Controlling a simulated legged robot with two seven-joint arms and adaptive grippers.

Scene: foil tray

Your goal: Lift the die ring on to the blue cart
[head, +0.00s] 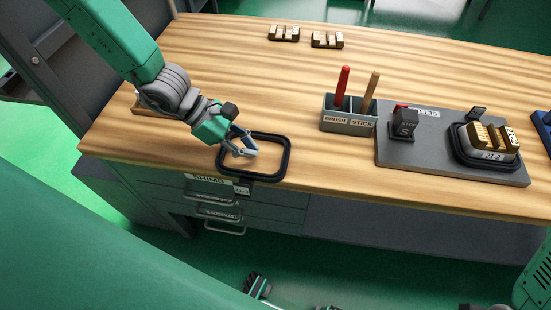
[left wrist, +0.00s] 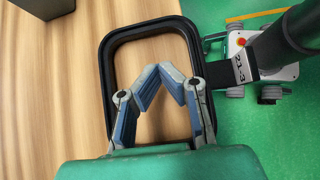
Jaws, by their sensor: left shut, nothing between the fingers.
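The die ring (head: 287,158), a black rounded-square frame, lies at the bench's front edge. In the left wrist view the ring (left wrist: 104,60) surrounds my fingers, and its dark handle, labelled 21-3 (left wrist: 243,67), sticks out past the edge over the floor. My left gripper (head: 250,150) is over the ring's opening, tips together and empty; the tips also show in the left wrist view (left wrist: 172,78). I cannot tell whether a finger touches the frame. I see no clear blue cart.
On the wooden bench (head: 220,50) stand a brush and stick holder (head: 348,123) and a grey plate (head: 400,155) with a second black ring around brass blocks (head: 490,138). Brass pieces (head: 284,33) lie at the back. A blue object (head: 542,128) is at the right edge.

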